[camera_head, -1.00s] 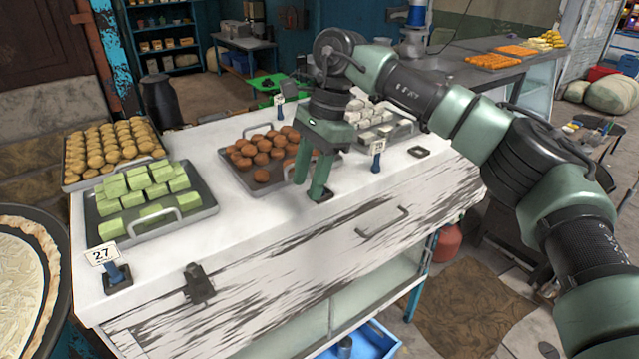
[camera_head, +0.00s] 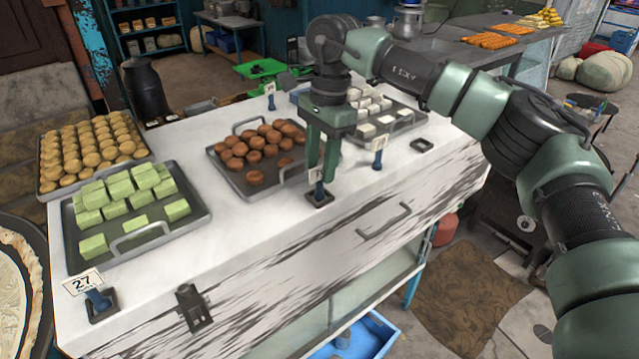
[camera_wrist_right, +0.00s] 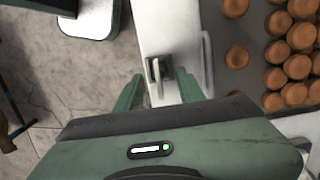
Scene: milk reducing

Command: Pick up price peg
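A blue price peg (camera_head: 319,193) with a small white card and a dark square base stands on the white counter's front edge, before the tray of brown balls. Other price pegs stand at the front left with a "27" card (camera_head: 84,282), to the right (camera_head: 379,152), and at the back (camera_head: 270,95). My left gripper is out of view.
The counter (camera_head: 240,240) holds trays of green cubes (camera_head: 125,205), brown balls (camera_head: 255,150), white pieces (camera_head: 380,110) and tan balls (camera_head: 90,150). A handle (camera_head: 385,220) and latch (camera_head: 192,305) are on its front.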

